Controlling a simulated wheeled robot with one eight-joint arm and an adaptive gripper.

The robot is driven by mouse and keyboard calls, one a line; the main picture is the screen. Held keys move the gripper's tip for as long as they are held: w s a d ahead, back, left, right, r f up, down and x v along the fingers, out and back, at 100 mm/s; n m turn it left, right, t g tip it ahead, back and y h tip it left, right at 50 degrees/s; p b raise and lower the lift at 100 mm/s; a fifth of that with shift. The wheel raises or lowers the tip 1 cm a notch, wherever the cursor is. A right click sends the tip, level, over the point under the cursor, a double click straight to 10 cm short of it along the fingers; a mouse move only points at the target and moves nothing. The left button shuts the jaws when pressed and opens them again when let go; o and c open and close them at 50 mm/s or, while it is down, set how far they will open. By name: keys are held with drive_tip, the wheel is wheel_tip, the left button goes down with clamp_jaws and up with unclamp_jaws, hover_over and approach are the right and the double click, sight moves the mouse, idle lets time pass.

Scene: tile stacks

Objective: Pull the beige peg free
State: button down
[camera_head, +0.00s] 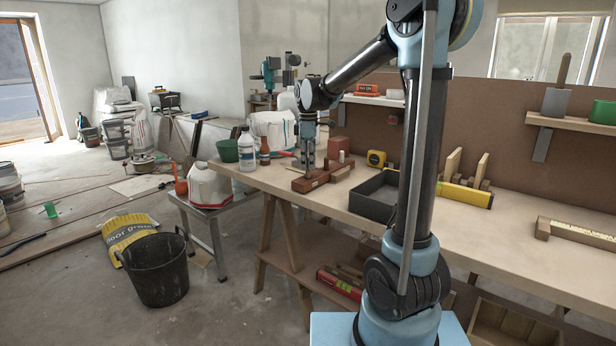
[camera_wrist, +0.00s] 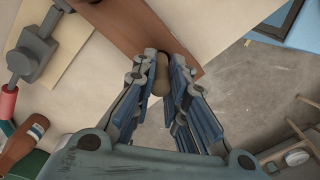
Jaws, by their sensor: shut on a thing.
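The beige peg (camera_wrist: 160,78) shows in the wrist view between the two fingers of my gripper (camera_wrist: 164,62). My gripper is shut on it. The peg's far end meets a reddish-brown wooden block (camera_wrist: 133,25), where a dark spot shows beside it. I cannot tell how deep the peg sits in the block. In the head view my gripper (camera_head: 308,168) points down at the reddish-brown block (camera_head: 315,182), which lies near the left end of the workbench. My fingers hide the peg in that view.
The workbench (camera_head: 500,240) has a dark open tray (camera_head: 362,206) to the right of the block. A yellow tape measure (camera_head: 376,158) and a brick-coloured block (camera_head: 338,147) stand behind. A white bottle (camera_head: 246,150), a brown bottle (camera_head: 265,150) and a green bowl (camera_head: 227,150) stand to the left.

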drive_tip(key=shift+r, duration=0.45)
idle(0.5)
drive_tip(key=shift+r, duration=2.85)
